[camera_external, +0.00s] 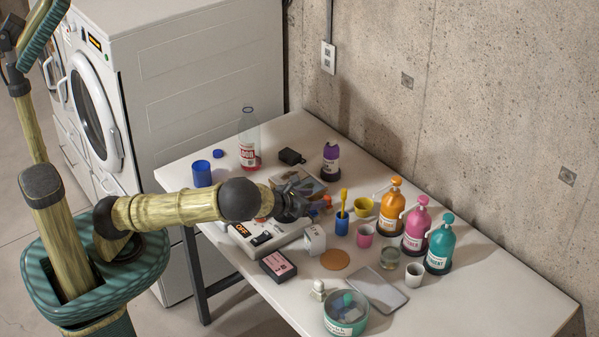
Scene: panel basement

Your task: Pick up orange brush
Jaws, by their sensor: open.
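A yellow-orange brush (343,199) stands nearly upright in a small blue cup (341,222) near the middle of the table. My gripper (318,205) is open, just left of the brush and at about the height of its upper part in the picture. Small orange-red bits show around the fingertips; I cannot tell whether they belong to the gripper or to something behind it. The brush looks apart from the fingers. The lower end of the brush is hidden inside the cup.
Orange (390,206), pink (416,227) and teal (439,245) pump bottles stand to the right, before the concrete wall. A yellow cup (363,207) and a pink cup (365,236) are close to the brush. A white switch box (265,236) lies under my arm. The table's right end is clear.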

